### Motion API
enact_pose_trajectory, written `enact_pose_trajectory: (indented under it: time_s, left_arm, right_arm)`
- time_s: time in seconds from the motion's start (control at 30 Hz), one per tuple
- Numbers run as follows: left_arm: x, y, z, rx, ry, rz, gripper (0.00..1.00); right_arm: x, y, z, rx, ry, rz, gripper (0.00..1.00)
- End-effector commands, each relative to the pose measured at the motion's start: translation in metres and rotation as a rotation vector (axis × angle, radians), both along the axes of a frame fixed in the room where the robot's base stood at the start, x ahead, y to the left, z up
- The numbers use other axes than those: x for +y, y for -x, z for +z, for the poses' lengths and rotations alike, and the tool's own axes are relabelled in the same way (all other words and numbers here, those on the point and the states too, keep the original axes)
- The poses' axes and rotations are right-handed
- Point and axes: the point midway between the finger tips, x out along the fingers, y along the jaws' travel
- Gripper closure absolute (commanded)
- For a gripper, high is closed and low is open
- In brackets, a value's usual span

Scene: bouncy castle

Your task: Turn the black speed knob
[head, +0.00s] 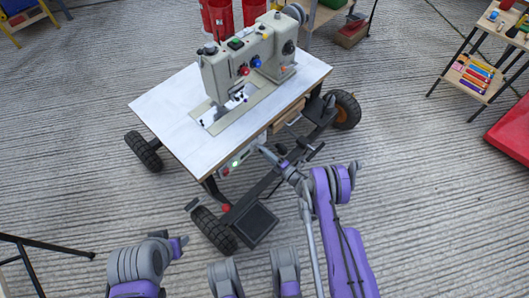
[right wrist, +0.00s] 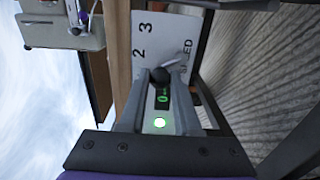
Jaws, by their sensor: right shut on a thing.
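The black speed knob (right wrist: 160,75) sits on the control box in the right wrist view, beside a white label with "2", "3" and letters ending in "ED". My right gripper (right wrist: 162,82) is at the knob, shut on it. In the head view my right gripper (head: 264,150) reaches to the front of the control box (head: 240,158) under the sewing table's edge, and the knob is hidden there.
A sewing machine (head: 250,62) stands on a white tabletop (head: 165,105) on a wheeled frame with black tyres (head: 213,230). Red bins (head: 217,17) stand behind. A shelf rack (head: 480,72) and a red mat (head: 512,130) are at the right. The ribbed floor is mostly clear.

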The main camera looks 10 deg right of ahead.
Motion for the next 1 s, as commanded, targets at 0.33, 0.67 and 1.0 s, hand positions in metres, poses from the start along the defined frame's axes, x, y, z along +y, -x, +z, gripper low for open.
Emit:
enact_pose_trajectory:
  time_s: [0.33,0.67,1.0]
  left_arm:
    - [0.0,-0.0001,0.0,0.0,0.0,0.0,0.5]
    - [0.0,0.0005,0.0025,0.001,0.0,0.0,0.5]
    - [0.0,0.0008,0.0043,0.001,0.0,0.0,0.5]
  right_arm:
    - [0.0002,-0.0001,0.0001,0.001,-0.001,0.0,1.0]
    - [-0.0021,-0.0017,0.0019,0.052,-0.078,0.0,1.0]
    - [-0.0081,-0.006,0.0039,0.18,-0.271,-0.001,1.0]
